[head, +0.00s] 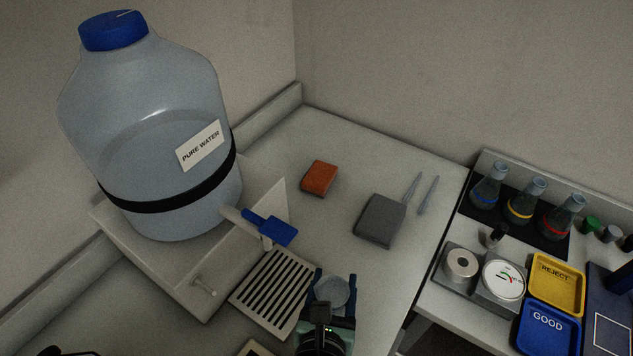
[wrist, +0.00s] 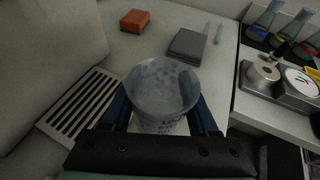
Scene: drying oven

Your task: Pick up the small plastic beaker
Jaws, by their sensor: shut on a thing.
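The small plastic beaker (head: 331,291) is translucent grey with an open round top. In the wrist view the beaker (wrist: 163,88) stands upright between the two blue fingers, with faint printed markings on its lower side. My gripper (head: 335,283) is shut on the beaker, one finger on each side. In the wrist view my gripper (wrist: 162,115) fills the lower part and hides the beaker's base. I cannot tell whether the base touches the counter.
A large water jug (head: 150,130) with a blue tap (head: 270,228) stands left on a stand. A slotted drain grate (head: 272,290) lies left of the beaker. An orange sponge (head: 319,178) and grey pad (head: 380,220) lie behind. A bench with flasks (head: 489,187) and trays (head: 556,284) is right.

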